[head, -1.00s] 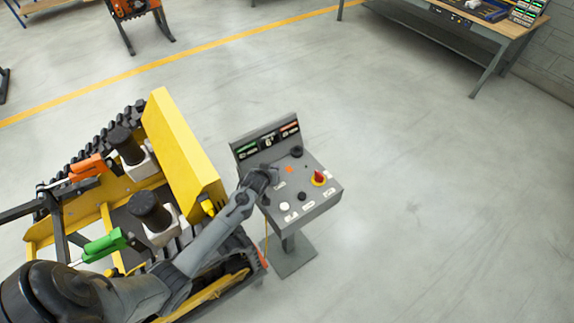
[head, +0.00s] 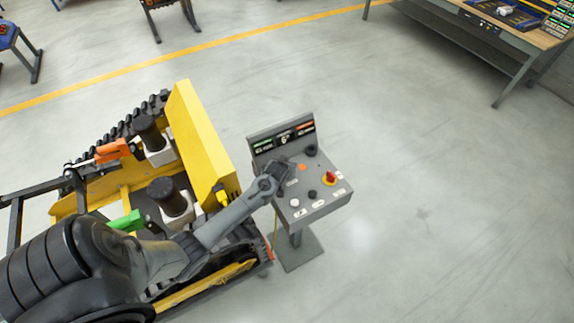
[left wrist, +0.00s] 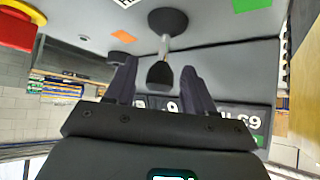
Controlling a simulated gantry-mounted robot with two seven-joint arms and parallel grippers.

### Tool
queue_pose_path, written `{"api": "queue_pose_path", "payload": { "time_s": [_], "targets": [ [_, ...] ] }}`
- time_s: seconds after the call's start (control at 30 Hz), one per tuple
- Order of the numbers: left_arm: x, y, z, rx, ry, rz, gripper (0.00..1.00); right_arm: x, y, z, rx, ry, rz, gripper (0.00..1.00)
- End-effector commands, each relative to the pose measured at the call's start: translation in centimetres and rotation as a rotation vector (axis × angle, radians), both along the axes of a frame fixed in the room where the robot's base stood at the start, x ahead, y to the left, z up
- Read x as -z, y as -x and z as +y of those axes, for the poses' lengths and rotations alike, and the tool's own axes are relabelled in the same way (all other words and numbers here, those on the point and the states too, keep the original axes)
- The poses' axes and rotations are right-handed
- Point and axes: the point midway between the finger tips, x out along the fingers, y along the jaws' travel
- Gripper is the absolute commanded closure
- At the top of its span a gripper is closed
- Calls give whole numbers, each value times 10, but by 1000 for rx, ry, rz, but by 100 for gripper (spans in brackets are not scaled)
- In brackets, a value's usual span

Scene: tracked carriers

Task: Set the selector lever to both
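The selector lever shows in the left wrist view as a black knob (left wrist: 160,74) on a thin metal stem, rising from a round dark base. My left gripper (left wrist: 160,85) is open, with one finger on each side of the knob and a visible gap on both sides. In the head view my left gripper (head: 283,171) is over the left part of the grey control console (head: 318,208) and hides the lever. The display panel (head: 284,138) stands at the console's back edge; its position labels are too small to read surely. My right gripper is not in view.
A red and yellow stop button (head: 329,178), a white button (head: 295,202) and black knobs (head: 311,150) share the console top. The yellow tracked carrier (head: 200,140) stands close on the left. The floor right of the console is clear.

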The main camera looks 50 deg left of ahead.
Motion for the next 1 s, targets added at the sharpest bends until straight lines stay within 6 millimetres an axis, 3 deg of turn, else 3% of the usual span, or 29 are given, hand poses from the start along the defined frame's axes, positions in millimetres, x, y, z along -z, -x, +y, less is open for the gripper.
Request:
{"api": "queue_pose_path", "payload": {
  "time_s": [0.47, 1.0],
  "targets": [
    [-8, 6, -6, 1, 0, 0, 47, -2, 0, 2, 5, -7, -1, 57],
    [-62, 50, -39, 2, 0, -1, 47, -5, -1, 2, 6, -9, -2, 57]
  ]
}}
